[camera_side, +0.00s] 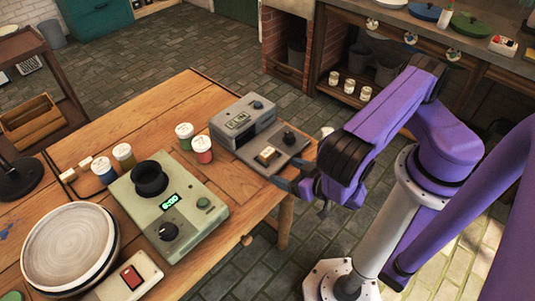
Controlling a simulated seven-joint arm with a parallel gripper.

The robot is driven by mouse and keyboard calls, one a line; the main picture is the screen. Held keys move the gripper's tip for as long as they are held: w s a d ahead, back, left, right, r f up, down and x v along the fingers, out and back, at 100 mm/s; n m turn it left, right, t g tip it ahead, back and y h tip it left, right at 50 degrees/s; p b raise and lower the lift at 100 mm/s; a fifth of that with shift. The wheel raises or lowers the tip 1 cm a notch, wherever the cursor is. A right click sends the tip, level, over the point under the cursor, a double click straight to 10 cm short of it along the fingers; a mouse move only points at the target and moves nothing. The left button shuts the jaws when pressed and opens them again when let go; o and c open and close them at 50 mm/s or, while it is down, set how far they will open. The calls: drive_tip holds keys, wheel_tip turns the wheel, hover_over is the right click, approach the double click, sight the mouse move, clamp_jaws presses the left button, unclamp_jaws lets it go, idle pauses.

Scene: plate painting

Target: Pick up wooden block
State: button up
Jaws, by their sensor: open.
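A small wooden block (267,155) with a pale top sits on the flat front platform of a grey machine (243,117) with a small display. My gripper (287,174) is at the right front edge of that platform, low and pointing left toward the block. Its jaws are open with nothing visible between them, and a gap shows between them and the block. My purple arm hides part of the gripper. Two more small light blocks (68,175) (86,162) lie at the left of the table.
Several paint jars (184,136) stand left of the grey machine. A green device (190,222) with a black cup (149,178) and a round plate (70,248) on a turntable fill the front left. The wooden table's (176,96) back is clear.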

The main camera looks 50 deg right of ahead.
sight(269, 153)
drive_tip(key=shift+w+d+r+n+t, duration=0.2)
drive_tip(key=shift+d+r+t, duration=0.1)
drive_tip(key=shift+d+t, duration=0.2)
drive_tip(key=shift+w+d+r+n+t, duration=0.1)
drive_tip(key=shift+w+d+r+t, duration=0.15)
drive_tip(key=shift+d+t, duration=0.25)
drive_tip(key=shift+w, duration=0.1)
drive_tip(key=shift+x, duration=3.55)
drive_tip(key=c, duration=1.2)
drive_tip(key=shift+a+r, duration=0.1)
drive_tip(key=shift+r, duration=0.05)
